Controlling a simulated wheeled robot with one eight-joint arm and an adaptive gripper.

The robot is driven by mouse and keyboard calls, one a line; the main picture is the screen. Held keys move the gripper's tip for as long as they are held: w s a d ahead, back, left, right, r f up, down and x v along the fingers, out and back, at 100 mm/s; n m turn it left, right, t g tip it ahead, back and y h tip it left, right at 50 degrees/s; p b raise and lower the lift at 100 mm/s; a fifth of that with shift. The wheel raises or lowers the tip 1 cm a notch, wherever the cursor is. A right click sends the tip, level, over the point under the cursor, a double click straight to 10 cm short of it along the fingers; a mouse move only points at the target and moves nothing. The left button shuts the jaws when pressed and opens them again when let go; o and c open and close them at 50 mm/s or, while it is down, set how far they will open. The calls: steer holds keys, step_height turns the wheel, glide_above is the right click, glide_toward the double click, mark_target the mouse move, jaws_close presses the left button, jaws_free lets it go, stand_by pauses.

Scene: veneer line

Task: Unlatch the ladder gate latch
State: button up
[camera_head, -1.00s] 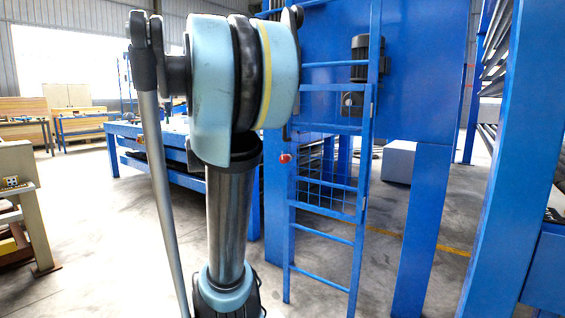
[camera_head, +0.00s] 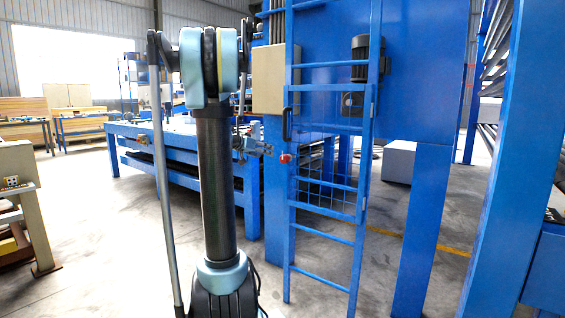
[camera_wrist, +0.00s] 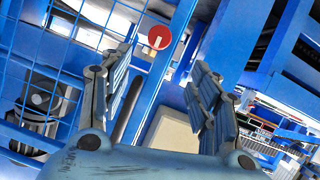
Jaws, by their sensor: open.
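The latch shows as a small red knob (camera_head: 285,158) on the left upright of the blue ladder gate (camera_head: 326,186) in the head view. In the wrist view the red latch (camera_wrist: 159,37) is a round red disc with a pale bar below it, ahead of the fingertips and near the middle between them.
A black handle (camera_head: 287,124) sits above the latch, beside a beige box (camera_head: 268,80). Blue gate mesh (camera_wrist: 75,60) fills the left of the wrist view. A blue table frame (camera_head: 180,150) stands behind my arm. Open concrete floor lies to the left.

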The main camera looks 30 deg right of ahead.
mark_target(282, 158)
steer(key=x, duration=1.6)
steer(key=shift+f, duration=0.1)
steer(key=shift+c, duration=0.6)
steer(key=c, duration=1)
